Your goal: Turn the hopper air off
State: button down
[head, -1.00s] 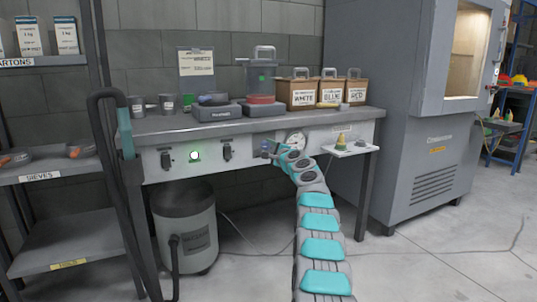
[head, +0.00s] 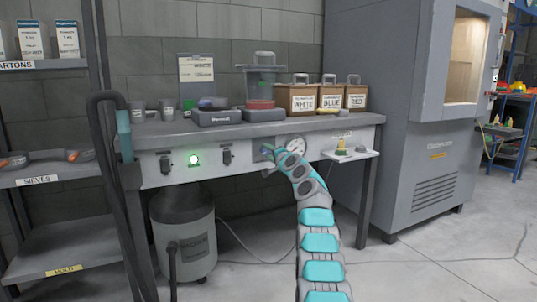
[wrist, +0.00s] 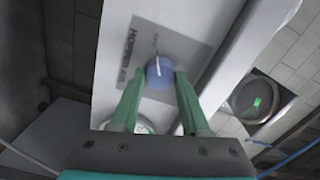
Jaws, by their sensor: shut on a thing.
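The hopper air knob (wrist: 160,73) is a round blue knob with a white pointer line, on a grey plate (wrist: 185,45) lettered "HOPPER AIR" in the wrist view. The pointer runs toward the top of that view, near a small mark too blurred to read surely. My gripper (wrist: 160,88) has its two green fingers at either side of the knob and is shut on it.
The bench front (head: 205,172) also carries a lit green lamp (head: 194,159) and dark switches (head: 227,153). A small side shelf (head: 352,154) with a yellowish item is right of the gauge. A grey bin (head: 184,235) stands under the bench.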

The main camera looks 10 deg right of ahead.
jog(key=shift+f, duration=0.1)
dwell(0.3)
jog(key=shift+c, duration=1.9)
grip_release()
jog(key=shift+s, duration=0.1)
jog(key=shift+s+f+b, duration=0.1)
jog(key=shift+s+b, duration=0.25)
jog(key=shift+b, duration=0.55)
jog(key=shift+b+v, duration=0.95)
jog(key=shift+b, duration=0.2)
jog(key=shift+b+v, duration=0.4)
jog(key=shift+v, duration=2.1)
jog(key=shift+d, duration=0.1)
jog(key=shift+d, duration=0.1)
